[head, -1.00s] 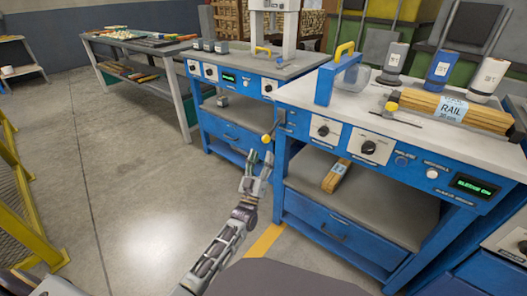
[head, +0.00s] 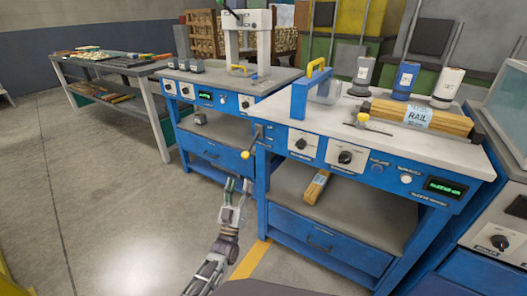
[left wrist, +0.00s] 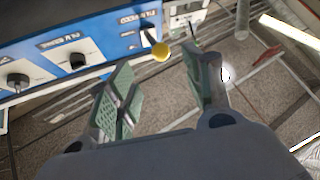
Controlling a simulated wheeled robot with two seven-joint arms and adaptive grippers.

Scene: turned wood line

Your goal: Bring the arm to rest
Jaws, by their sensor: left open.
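My left gripper (head: 237,186) is open and empty in the head view. It is in front of the blue workbench, low and to the left of its front panel, near the yellow-knobbed lever (head: 246,154). In the left wrist view the two green-padded fingers (left wrist: 160,95) stand apart with nothing between them. The yellow knob (left wrist: 161,52) shows beyond the fingers, and I cannot tell how close it is. My right gripper is not in view.
A second blue bench (head: 225,118) stands behind. The floor (head: 90,190) at left is clear.

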